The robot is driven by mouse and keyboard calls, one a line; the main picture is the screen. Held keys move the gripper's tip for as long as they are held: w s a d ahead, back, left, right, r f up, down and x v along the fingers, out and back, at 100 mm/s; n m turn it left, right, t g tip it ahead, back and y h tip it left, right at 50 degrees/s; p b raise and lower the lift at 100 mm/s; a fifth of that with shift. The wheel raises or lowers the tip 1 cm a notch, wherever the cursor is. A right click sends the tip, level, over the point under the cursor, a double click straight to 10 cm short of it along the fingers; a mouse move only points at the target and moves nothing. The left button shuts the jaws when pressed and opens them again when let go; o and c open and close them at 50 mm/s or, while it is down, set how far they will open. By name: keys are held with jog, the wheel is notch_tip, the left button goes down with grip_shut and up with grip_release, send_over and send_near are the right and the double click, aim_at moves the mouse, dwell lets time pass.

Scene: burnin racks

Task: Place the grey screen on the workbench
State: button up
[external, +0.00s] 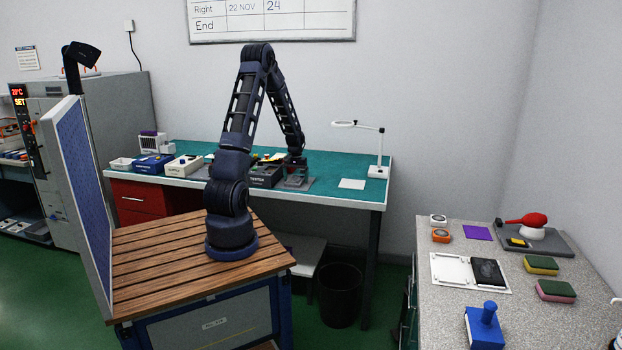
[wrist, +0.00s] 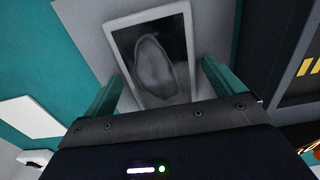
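A flat screen (wrist: 122,40) with a pale grey frame and a dark face with a smoky oval shows in the wrist view. It lies on a grey plate (wrist: 80,22) on the teal-topped workbench (external: 325,163). In the external view the plate (external: 300,186) sits below my gripper (external: 295,161), and the screen is hard to make out there. In the wrist view my gripper (wrist: 160,88) is open, with its two teal-looking fingers on either side of the screen's near part. I cannot tell whether they touch it.
A dark box (external: 264,178) stands close left of the plate; its yellow-striped side shows in the wrist view (wrist: 307,67). A white sheet (external: 352,184) and a magnifier lamp (external: 378,160) are to the right. Several bins line the bench's left. The right-hand counter (external: 450,276) holds small items.

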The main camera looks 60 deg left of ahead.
aim_at(296, 179)
dwell(0.3)
notch_tip(296, 179, up, 12)
jog(key=shift+r, duration=0.2)
dwell(0.4)
jog(key=s+d+r+m+t, duration=0.1)
jog(key=s+d+r+m, duration=0.15)
jog(key=d+r, duration=0.7)
jog(key=s+d+r+m+t, duration=0.1)
jog(key=s+d+r+m, duration=0.15)
jog(key=d+r, duration=0.75)
jog(key=s+d+m, duration=0.1)
jog(key=s+d, duration=0.4)
jog(key=d, duration=0.1)
jog(key=s+d+m+t, duration=0.1)
jog(key=s+d, duration=0.5)
jog(key=s+d+r+m+t, duration=0.1)
jog(key=s+d, duration=0.5)
jog(key=shift+m, duration=0.3)
jog(key=shift+o, duration=0.2)
jog(key=shift+s+d+f+t, duration=0.15)
jog(key=shift+s+d+t, duration=0.15)
jog(key=shift+s, duration=0.3)
jog(key=shift+w+a, duration=0.1)
